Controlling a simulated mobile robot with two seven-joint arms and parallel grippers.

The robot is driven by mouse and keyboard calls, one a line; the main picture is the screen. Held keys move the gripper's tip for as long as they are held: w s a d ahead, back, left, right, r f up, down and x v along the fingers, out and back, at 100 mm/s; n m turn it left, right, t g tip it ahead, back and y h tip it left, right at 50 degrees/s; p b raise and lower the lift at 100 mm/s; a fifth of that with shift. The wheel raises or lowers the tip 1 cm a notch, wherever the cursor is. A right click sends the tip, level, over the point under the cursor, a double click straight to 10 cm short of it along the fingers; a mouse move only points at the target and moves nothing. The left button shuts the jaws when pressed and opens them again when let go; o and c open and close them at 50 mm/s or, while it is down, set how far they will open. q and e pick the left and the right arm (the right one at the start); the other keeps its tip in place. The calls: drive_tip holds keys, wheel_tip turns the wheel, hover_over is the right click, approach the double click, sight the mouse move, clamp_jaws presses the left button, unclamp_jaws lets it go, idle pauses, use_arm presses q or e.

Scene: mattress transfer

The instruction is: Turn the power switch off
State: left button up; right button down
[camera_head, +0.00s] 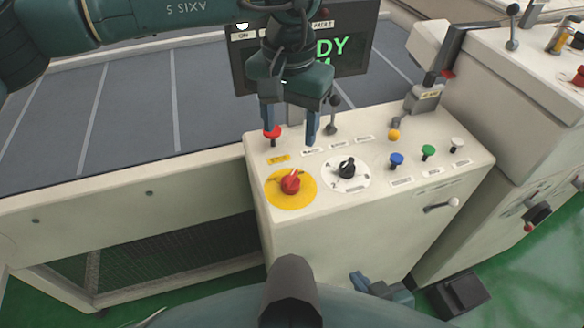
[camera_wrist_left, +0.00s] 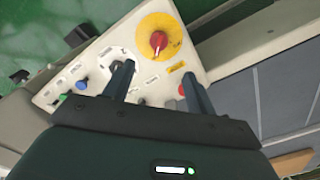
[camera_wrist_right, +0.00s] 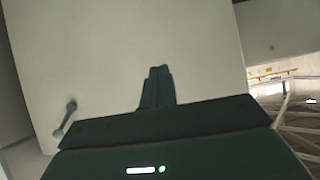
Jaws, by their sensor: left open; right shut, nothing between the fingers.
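The power switch is likely the red rotary knob (camera_head: 290,183) on a yellow disc (camera_head: 273,198) at the left front of the console top. It also shows in the left wrist view (camera_wrist_left: 158,41). My left gripper (camera_head: 291,128) points down, open and empty, over the console's back left part, behind the knob and apart from it. Its fingers show in the left wrist view (camera_wrist_left: 157,82), with the knob beyond them. My right gripper (camera_wrist_right: 157,70) is shut and empty, facing the console's plain front wall; in the head view it is low, partly hidden.
The console top (camera_head: 440,138) also bears a red mushroom button (camera_head: 272,133), a black rotary selector (camera_head: 347,168), several coloured buttons and a black lever (camera_head: 333,115). A display (camera_head: 350,45) stands behind. A front handle (camera_head: 441,205) sticks out. A grey slatted bed (camera_head: 130,110) lies left.

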sight(290, 176)
use_arm(q)
wheel_tip(290, 176, down, 12)
drive_tip(key=shift+f+p, duration=0.1)
drive_tip(key=shift+p, duration=0.9)
drive_tip(key=shift+c, duration=0.5)
drive_tip(key=c, duration=0.9)
